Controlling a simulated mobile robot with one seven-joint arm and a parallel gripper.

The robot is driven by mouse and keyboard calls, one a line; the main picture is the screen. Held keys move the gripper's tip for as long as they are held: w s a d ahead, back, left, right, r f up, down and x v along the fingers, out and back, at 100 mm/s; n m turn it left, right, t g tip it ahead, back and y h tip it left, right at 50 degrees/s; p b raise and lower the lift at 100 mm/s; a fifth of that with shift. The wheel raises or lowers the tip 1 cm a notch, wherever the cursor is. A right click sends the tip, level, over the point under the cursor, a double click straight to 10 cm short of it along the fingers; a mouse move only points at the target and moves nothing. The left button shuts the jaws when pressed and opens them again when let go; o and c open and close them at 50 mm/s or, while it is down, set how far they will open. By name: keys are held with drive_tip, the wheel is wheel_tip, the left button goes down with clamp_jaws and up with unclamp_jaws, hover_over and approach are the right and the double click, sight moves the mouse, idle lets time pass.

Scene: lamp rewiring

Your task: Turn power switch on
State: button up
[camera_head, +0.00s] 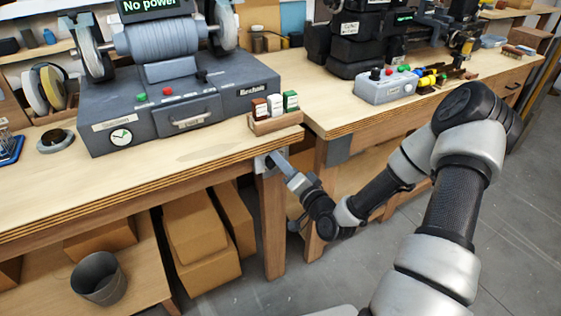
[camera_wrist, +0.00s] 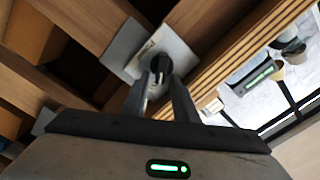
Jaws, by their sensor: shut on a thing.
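The power switch is a dark rotary knob (camera_wrist: 160,63) on a square grey plate (camera_wrist: 180,52) in the wrist view. The plate (camera_head: 261,164) also shows in the head view, just under the front edge of the workbench. My gripper (camera_wrist: 160,84) reaches up to the switch from below, with its two fingers closed on the knob. In the head view my gripper (camera_head: 279,160) touches the switch area, and its fingers hide the knob. A screen (camera_head: 151,6) on the grinder reads "No power" in green.
The workbench (camera_head: 190,165) overhangs close above my gripper. A wooden leg (camera_head: 271,225) stands beside it. On the bench are the grinder base (camera_head: 180,115) and a small wooden holder (camera_head: 275,123). Cardboard boxes (camera_head: 200,240) and a bucket (camera_head: 99,278) sit below. Grey floor is open at front right.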

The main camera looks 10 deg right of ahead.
drive_tip(key=shift+d+f+m, duration=0.1)
drive_tip(key=shift+f+m, duration=0.1)
drive_tip(key=shift+m, duration=0.9)
drive_tip(key=shift+f+m, duration=0.2)
drive_tip(key=shift+m, duration=0.9)
drive_tip(key=shift+d+f+m, duration=0.1)
drive_tip(key=shift+f+m, duration=0.1)
drive_tip(key=shift+m, duration=0.9)
clamp_jaws()
drive_tip(key=o, duration=0.7)
unclamp_jaws()
drive_tip(key=shift+c, duration=0.2)
drive_tip(key=p+v, duration=0.2)
drive_tip(key=v, duration=1.5)
drive_tip(key=shift+s, duration=0.2)
